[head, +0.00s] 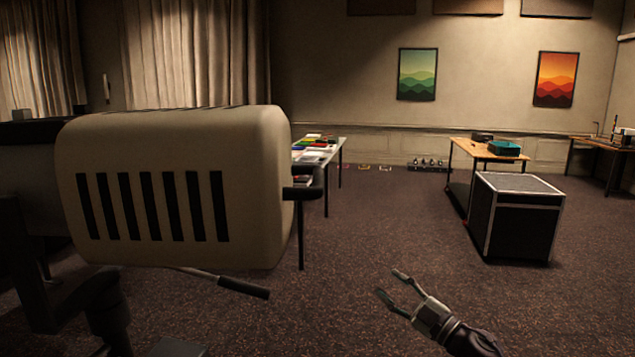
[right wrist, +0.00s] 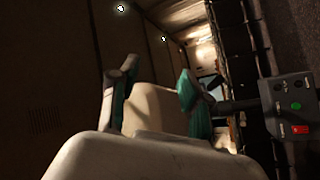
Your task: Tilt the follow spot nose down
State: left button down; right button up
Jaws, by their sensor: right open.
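The follow spot (head: 150,190) is the large cream housing with black vent slots that fills the left of the head view. It looks about level. A dark handle (head: 312,192) sticks out from its right end. A thin lever with a black grip (head: 244,287) extends below it. My right gripper (head: 390,283) is open and empty, to the right of that grip and apart from it in the picture. Its two fingers with teal pads also show in the right wrist view (right wrist: 157,78). My left gripper is not in view.
A black flight case (head: 518,218) stands on the carpet at the right, before a wooden table (head: 463,148). Another table (head: 328,157) is behind the follow spot. The middle floor is clear. A grey box with buttons (right wrist: 292,108) shows in the right wrist view.

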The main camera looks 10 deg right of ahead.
jog(key=s+a+r+n+g+y, duration=0.2)
jog(key=r+n, duration=0.2)
jog(key=r, duration=0.4)
jog(key=s+a+r+n+g+y, duration=0.2)
jog(key=r+n+y, duration=0.15)
jog(key=r, duration=0.45)
jog(key=n+g, duration=0.3)
jog(key=n, duration=0.2)
send_near(317, 181)
jog(key=w+d+f, duration=0.1)
jog(key=w+d, duration=0.1)
jog(key=d, duration=0.1)
jog(key=p+x, duration=0.3)
jog(key=x, duration=0.8)
jog(key=shift+w+a+f, duration=0.15)
jog(key=shift+w+a, duration=0.15)
jog(key=shift+w+a+p, duration=0.3)
jog(key=shift+a, duration=0.2)
grip_shut()
